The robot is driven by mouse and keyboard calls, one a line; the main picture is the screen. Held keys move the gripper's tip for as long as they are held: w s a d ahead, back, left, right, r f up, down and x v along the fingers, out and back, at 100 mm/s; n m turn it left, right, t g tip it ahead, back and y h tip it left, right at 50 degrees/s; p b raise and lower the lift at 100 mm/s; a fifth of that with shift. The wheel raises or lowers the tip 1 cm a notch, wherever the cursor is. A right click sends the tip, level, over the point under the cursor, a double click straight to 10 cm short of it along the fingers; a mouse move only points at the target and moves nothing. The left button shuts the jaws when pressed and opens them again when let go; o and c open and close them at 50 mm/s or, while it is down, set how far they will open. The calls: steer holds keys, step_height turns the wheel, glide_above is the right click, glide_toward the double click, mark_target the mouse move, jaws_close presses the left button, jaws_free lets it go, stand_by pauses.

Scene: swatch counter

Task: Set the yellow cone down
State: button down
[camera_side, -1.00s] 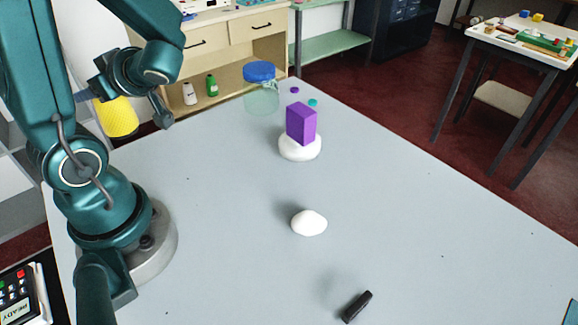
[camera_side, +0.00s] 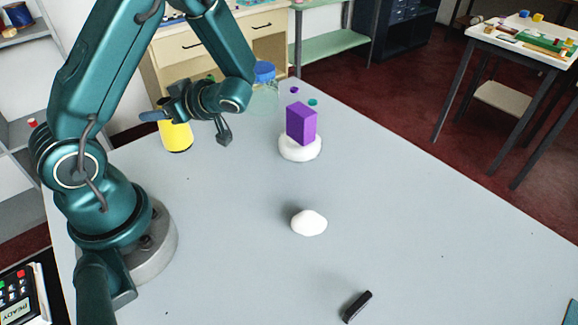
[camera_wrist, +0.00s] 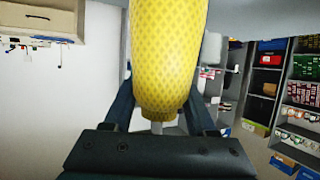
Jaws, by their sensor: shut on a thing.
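The yellow cone (camera_side: 177,138) is at the far left part of the grey counter (camera_side: 400,215), its upper part hidden by my gripper (camera_side: 172,116). My gripper is shut on it. In the wrist view the cone (camera_wrist: 165,55) fills the middle between the two fingers, with a fine dotted pattern on its surface. From the side it looks roughly upright. I cannot tell whether its lower end touches the counter.
A purple block (camera_side: 301,124) stands on a white round base (camera_side: 300,151). A white lump (camera_side: 309,223) and a black stick (camera_side: 357,307) lie nearer. A blue-lidded jar (camera_side: 264,72) is partly behind my arm. The counter's right side is mostly clear.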

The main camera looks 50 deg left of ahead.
steer(key=shift+f, duration=0.9)
steer(key=shift+f, duration=0.15)
steer(key=shift+c, duration=1)
jaws_free()
